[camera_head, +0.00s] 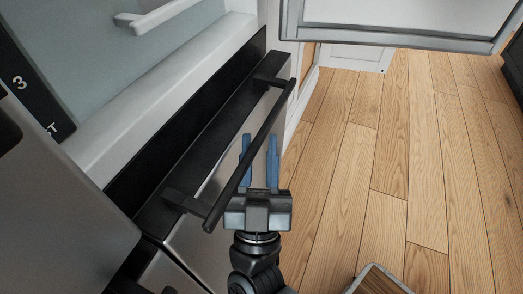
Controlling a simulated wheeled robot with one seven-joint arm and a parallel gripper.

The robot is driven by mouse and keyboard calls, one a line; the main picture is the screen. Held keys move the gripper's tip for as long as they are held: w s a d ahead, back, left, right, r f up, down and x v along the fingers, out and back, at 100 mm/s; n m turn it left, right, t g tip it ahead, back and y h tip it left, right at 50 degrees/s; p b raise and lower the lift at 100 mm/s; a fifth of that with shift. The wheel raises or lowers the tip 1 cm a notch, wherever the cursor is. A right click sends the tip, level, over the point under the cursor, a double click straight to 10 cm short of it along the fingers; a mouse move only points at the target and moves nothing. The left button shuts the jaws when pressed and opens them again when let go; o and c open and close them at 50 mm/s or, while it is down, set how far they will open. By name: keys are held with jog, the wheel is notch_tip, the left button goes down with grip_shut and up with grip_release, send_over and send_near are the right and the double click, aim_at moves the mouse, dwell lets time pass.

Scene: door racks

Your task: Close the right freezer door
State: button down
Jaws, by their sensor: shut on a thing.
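A pale panel with a grey frame (390,40), which looks like an open door, juts in at the top right; its outer face and hinge are hidden. Below the open compartment is a steel-fronted drawer (213,185) with a dark top edge and a long black bar handle (278,108). My gripper (259,150), with blue fingers, is at this handle. One finger is on each side of the bar, and the gripper is shut on it. The framed panel is apart from my gripper, up and to the right.
The open compartment (110,85) has a pale interior and a white shelf or bin edge (165,15). A steel panel (50,190) fills the lower left. Wood floor (400,150) to the right is mostly clear. A dark cabinet (514,62) stands at the far right edge.

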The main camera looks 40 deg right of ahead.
jog(key=shift+w+a+r+t+y, duration=0.2)
jog(key=shift+r+t+y, duration=0.1)
jog(key=shift+t, duration=0.1)
jog(key=c, duration=1)
grip_release()
jog(key=shift+f, duration=0.15)
jog(key=v, duration=0.7)
jog(key=shift+s+a+f+g, duration=0.15)
jog(key=shift+s+f+g, duration=0.05)
jog(key=shift+f+g, duration=0.1)
